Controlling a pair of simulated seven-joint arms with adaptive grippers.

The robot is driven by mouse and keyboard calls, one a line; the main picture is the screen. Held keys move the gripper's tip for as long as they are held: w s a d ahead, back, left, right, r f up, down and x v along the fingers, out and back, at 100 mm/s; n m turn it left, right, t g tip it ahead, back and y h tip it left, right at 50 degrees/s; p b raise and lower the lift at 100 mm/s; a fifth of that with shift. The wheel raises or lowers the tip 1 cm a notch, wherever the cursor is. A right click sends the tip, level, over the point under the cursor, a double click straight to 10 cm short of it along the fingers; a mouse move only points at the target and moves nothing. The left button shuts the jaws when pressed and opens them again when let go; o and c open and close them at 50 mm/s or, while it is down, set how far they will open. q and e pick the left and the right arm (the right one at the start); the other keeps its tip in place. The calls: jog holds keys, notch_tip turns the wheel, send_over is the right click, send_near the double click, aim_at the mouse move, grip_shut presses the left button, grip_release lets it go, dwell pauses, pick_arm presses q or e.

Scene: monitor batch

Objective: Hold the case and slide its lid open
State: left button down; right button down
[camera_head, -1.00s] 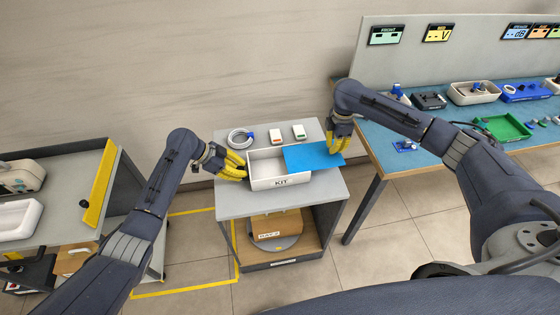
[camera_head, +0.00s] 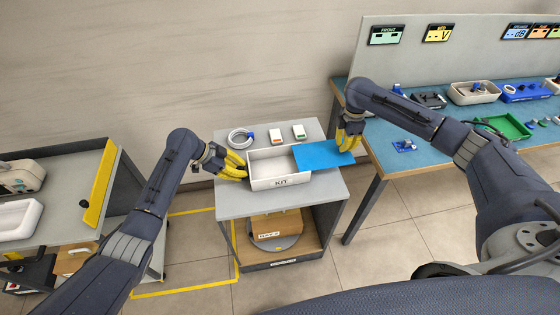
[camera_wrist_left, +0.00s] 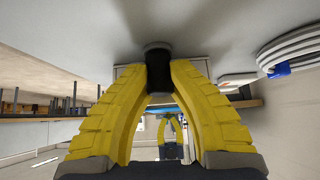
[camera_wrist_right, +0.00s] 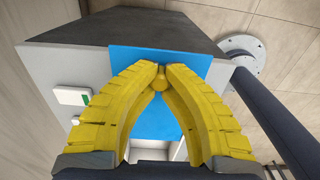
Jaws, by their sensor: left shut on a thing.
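The white case (camera_head: 268,183), marked KIT, stands on the small grey-topped cart, its left part uncovered and looking empty inside. The blue lid (camera_head: 322,155) covers its right part and juts past its right end. My left gripper (camera_head: 245,172) is shut on the case's left end; in the left wrist view a dark piece (camera_wrist_left: 158,72) sits between the fingertips. My right gripper (camera_head: 344,148) is over the lid's right end, fingertips together at the blue surface, which also shows in the right wrist view (camera_wrist_right: 150,118). The fingers hide exactly how they touch the lid.
A coiled white cable (camera_head: 240,138) and two small boxes, one red-marked (camera_head: 275,137) and one green-marked (camera_head: 299,132), lie behind the case on the cart top (camera_head: 237,205). A blue-topped workbench (camera_head: 395,170) stands close on the right. The cart's front strip is clear.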

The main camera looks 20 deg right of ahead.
jog(key=shift+d, duration=0.65)
dwell(0.7)
jog(key=c, duration=1.5)
grip_release()
jog(key=shift+r, duration=0.1)
notch_tip(320, 180, up, 12)
